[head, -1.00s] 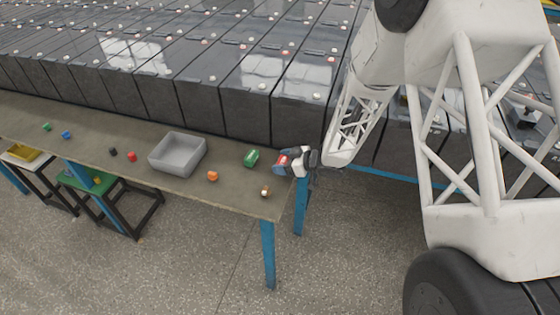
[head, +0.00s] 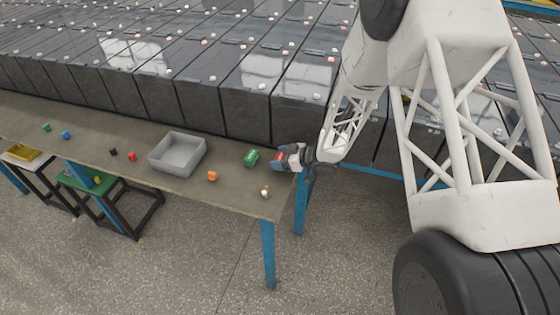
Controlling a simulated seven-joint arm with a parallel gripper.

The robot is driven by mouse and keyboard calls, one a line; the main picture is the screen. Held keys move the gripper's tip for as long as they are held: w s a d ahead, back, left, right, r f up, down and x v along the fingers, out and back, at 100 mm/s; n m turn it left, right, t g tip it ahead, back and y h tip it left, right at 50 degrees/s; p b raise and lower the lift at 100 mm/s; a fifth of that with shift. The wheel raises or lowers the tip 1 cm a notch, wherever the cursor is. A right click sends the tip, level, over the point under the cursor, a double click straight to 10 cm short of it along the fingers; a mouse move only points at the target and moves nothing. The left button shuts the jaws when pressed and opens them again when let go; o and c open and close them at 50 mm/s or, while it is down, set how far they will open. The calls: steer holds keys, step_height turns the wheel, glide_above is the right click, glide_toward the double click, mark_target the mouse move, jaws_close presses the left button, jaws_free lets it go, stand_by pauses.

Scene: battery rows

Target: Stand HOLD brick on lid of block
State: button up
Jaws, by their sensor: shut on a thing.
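My gripper (head: 281,157) is at the right end of the table, shut on a small red brick (head: 279,155) that shows between its fingers. Any lettering on this brick is too small to read, but it is the likely HOLD brick. The dark battery blocks (head: 300,118) stand in rows behind the table, with glossy lids (head: 303,78) carrying small pale and red caps. The gripper hides part of the red brick.
The table (head: 232,197) also holds a grey open bin (head: 178,170), an orange piece (head: 212,176), a small brown-and-white piece (head: 265,191) and several small coloured pieces at left. The battery fronts rise close behind the table's back edge.

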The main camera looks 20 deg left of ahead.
steer(key=shift+f, duration=0.75)
steer(key=shift+f, duration=0.2)
steer(key=o, duration=0.9)
steer(key=v, duration=0.7)
steer(key=shift+d+r, duration=0.3)
steer(key=shift+r, duration=0.05)
steer(key=shift+o, duration=0.5)
